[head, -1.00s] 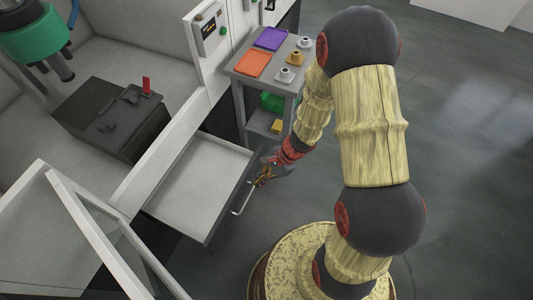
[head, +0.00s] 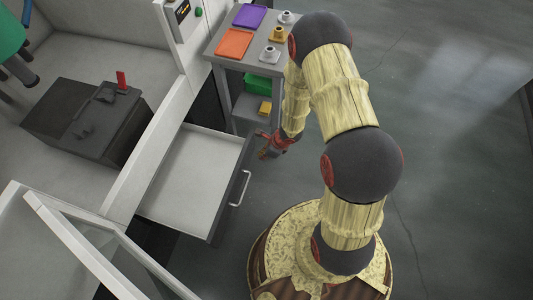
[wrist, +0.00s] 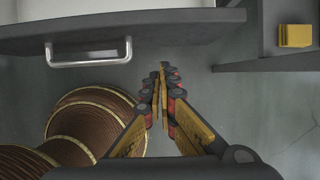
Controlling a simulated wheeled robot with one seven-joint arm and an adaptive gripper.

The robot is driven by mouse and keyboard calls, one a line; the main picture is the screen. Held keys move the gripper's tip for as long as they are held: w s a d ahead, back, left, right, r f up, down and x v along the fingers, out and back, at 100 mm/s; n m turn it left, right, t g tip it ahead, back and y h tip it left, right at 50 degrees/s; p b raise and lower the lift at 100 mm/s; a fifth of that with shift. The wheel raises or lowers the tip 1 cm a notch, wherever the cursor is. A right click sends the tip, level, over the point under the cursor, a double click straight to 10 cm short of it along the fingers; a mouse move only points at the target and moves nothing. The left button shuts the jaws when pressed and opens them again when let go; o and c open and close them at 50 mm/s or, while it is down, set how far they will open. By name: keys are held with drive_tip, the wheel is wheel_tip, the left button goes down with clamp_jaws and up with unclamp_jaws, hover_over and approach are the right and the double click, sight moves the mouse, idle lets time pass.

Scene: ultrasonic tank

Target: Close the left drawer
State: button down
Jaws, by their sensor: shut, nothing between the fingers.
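The drawer (head: 190,178) is pulled out from the machine's front, and its inside looks empty. Its metal bar handle (head: 240,188) is on the front face and also shows at upper left in the wrist view (wrist: 89,61). My gripper (head: 265,150) is beyond the drawer's front, near its far corner by the side table. In the wrist view my gripper's fingers (wrist: 162,70) are together with nothing between them. They lie to the right of the handle, apart from it.
A grey side table (head: 222,66) carries an orange tray (head: 235,43), a purple tray (head: 250,16) and small cups. A green bin (head: 257,83) and a yellow block (head: 265,108) are on its lower shelf. An open door frame (head: 75,240) stands at lower left. Floor at right is clear.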

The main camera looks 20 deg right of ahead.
drive_tip(key=shift+w+a+f+b, duration=0.15)
drive_tip(key=shift+w+a+f, duration=0.2)
drive_tip(key=shift+w+a, duration=0.25)
drive_tip(key=shift+w+a+f+b, duration=0.15)
drive_tip(key=shift+w+a+f, duration=0.25)
drive_tip(key=shift+a, duration=0.3)
drive_tip(key=shift+w+a+f+b, duration=0.15)
drive_tip(key=shift+w+a+f, duration=0.15)
drive_tip(key=shift+w+a, duration=0.3)
drive_tip(key=shift+a, duration=0.1)
